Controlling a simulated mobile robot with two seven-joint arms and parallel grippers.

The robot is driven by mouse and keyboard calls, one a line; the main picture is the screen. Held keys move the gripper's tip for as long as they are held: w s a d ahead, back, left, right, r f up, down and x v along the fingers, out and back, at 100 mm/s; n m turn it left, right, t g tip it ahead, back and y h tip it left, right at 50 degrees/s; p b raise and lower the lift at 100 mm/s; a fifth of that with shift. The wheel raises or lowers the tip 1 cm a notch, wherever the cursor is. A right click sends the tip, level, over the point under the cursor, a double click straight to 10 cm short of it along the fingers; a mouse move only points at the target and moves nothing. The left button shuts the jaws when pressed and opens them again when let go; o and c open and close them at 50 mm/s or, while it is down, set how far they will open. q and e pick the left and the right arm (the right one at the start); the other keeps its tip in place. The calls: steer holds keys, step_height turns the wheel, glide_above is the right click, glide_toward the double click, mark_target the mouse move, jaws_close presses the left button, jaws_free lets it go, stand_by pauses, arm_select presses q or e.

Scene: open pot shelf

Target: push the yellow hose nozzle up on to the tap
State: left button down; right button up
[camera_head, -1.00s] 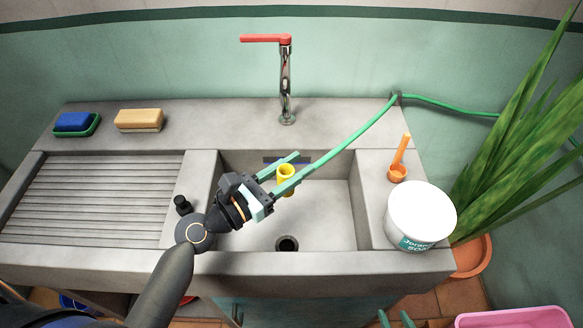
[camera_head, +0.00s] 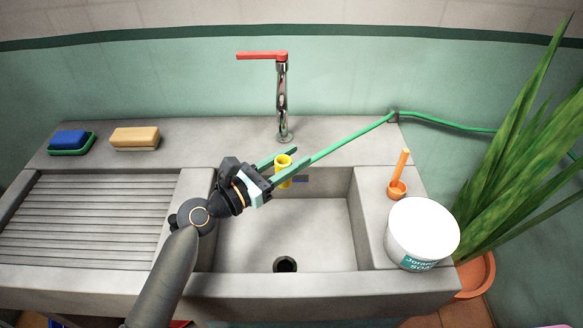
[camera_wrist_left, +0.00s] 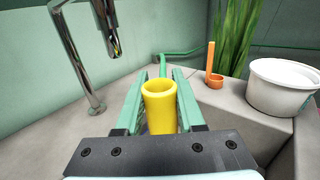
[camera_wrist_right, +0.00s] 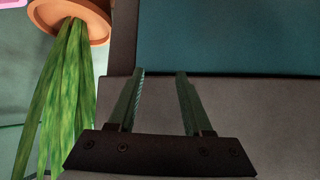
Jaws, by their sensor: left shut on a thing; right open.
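The yellow hose nozzle (camera_head: 283,164) is upright with its open mouth facing up, between the green fingers of my left gripper (camera_head: 282,167). The left gripper is shut on it, above the back part of the sink basin. In the left wrist view the nozzle (camera_wrist_left: 160,104) stands between both fingers. The chrome tap (camera_head: 282,100) with a red lever rises behind the basin. Its spout end (camera_wrist_left: 112,45) shows in the left wrist view, left of the nozzle, higher and apart from it. My right gripper (camera_wrist_right: 160,72) is open and empty in the right wrist view.
The green hose (camera_head: 350,138) runs from the nozzle to the wall at the right. A white tub (camera_head: 420,228), an orange scoop (camera_head: 398,188) and a plant (camera_head: 510,180) stand right.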

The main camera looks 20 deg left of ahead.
mark_target(285, 123)
arm_select(q)
steer(key=w+r, duration=0.1)
steer(key=w, duration=0.1)
steer(key=w+a+r, duration=0.1)
steer(key=w, duration=0.1)
steer(key=w+r+p, duration=0.1)
steer(key=w, duration=0.1)
steer(key=shift+a+r, duration=0.35)
steer(key=shift+r+p, duration=0.25)
steer(key=shift+p, duration=0.2)
stand_by(0.7)
steer(key=shift+r+p, duration=0.45)
steer(key=shift+p, duration=0.1)
stand_by(0.4)
